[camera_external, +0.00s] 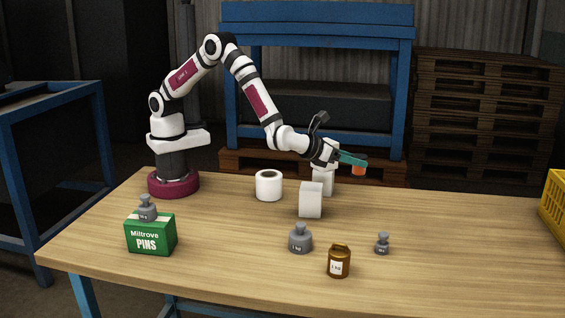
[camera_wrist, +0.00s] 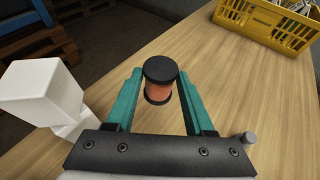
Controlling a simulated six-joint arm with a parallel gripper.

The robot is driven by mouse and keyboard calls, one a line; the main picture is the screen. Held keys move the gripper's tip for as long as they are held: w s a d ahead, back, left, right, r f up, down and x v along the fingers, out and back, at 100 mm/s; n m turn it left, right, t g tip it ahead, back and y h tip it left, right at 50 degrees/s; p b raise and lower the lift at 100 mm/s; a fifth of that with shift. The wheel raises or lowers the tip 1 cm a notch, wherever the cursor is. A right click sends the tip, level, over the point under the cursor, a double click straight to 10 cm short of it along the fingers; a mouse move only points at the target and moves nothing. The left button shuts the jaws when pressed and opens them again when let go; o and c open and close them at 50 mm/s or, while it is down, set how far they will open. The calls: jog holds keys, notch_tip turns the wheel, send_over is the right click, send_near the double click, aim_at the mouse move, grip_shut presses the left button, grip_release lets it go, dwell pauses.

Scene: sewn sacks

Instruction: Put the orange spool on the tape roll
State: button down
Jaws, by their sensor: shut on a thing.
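The orange spool (camera_wrist: 158,94) has black end flanges and sits between the teal fingers of my gripper (camera_wrist: 158,78). My gripper is shut on it. In the external view the spool (camera_external: 359,170) shows as a small orange piece under the fingertips of my gripper (camera_external: 352,158), held above the table at the right of the arm. The tape roll (camera_external: 269,188) is a white roll with a dark hole in its top. It stands upright on the table, left of my gripper and apart from it, with nothing on it. It does not show in the wrist view.
White blocks (camera_external: 311,201) stand between the tape roll and the spool; they also show in the wrist view (camera_wrist: 42,92). Weights (camera_external: 300,240) stand near the front. A green pins box (camera_external: 150,236) bears a grey weight. A yellow crate (camera_external: 554,212) is at the right edge.

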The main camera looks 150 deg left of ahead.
jog(key=s+d+r+n+g, duration=0.35)
jog(key=s+d, duration=0.55)
jog(key=d, duration=0.4)
jog(key=s+d+r+n+g, duration=0.35)
jog(key=s+d, duration=0.55)
jog(key=d, duration=0.3)
jog(key=g, duration=0.1)
send_over(265, 176)
jog(key=d, duration=0.1)
jog(key=shift+h, duration=0.3)
notch_tip(265, 176, down, 7)
jog(key=shift+w+r, duration=0.1)
jog(key=shift+r, duration=0.1)
jog(key=f, duration=0.4)
jog(key=shift+a, duration=0.35)
jog(key=shift+f, duration=0.25)
jog(key=shift+f, duration=0.1)
jog(key=shift+c, duration=1.4)
grip_release()
